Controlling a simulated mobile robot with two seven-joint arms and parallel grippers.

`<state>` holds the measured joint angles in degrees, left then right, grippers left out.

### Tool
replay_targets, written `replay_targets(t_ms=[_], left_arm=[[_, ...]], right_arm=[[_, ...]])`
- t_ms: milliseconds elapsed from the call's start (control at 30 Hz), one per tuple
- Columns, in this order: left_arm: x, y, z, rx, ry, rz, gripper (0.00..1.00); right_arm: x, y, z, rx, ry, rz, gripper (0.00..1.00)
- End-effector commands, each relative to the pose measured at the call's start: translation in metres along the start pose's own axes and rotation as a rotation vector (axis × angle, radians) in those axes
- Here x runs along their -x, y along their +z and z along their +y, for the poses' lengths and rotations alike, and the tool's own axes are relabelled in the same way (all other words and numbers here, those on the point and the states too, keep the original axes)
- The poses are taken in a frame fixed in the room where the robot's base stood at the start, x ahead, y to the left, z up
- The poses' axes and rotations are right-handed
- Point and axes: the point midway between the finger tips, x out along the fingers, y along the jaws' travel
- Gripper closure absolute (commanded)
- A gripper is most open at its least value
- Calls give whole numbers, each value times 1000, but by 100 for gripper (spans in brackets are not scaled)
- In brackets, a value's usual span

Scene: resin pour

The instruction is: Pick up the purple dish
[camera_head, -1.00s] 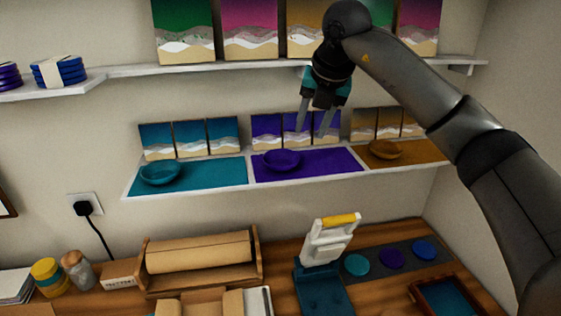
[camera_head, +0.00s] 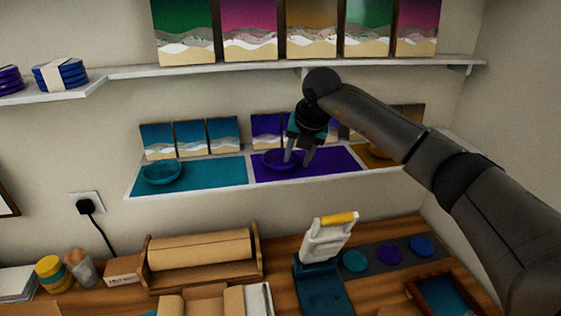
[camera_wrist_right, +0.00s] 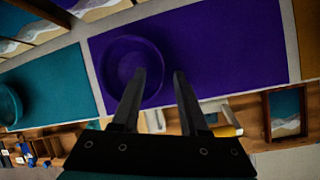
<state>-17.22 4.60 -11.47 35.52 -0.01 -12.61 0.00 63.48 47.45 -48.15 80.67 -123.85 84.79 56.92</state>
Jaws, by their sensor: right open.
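The purple dish (camera_head: 273,159) sits on the purple mat (camera_head: 335,163) on the middle shelf. It also shows in the right wrist view as a round shallow bowl (camera_wrist_right: 122,60). My right gripper (camera_head: 297,163) is open at the dish's right side in the head view. In the right wrist view its fingertips (camera_wrist_right: 160,74) are apart, with the left one overlapping the dish's rim and the right one over bare mat. I cannot tell whether a finger touches the dish. My left gripper is out of view.
A teal dish (camera_head: 161,173) stands on a teal mat (camera_head: 216,172) to the left. An ochre dish (camera_head: 375,152) is partly hidden behind my right arm. Small framed pictures (camera_head: 190,137) line the back of the shelf. A higher shelf (camera_head: 240,67) runs above.

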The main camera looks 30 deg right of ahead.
Motion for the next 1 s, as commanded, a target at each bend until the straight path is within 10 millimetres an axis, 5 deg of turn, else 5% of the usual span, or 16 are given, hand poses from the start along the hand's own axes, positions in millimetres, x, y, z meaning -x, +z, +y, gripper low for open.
replay_targets(t_ms=[67, 467, 1000], left_arm=[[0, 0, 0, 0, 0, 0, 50], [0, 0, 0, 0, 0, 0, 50], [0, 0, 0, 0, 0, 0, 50]], right_arm=[[0, 0, 0, 0, 0, 0, 56], [0, 0, 0, -1, 0, 1, 100], [0, 0, -1, 0, -2, 2, 100]])
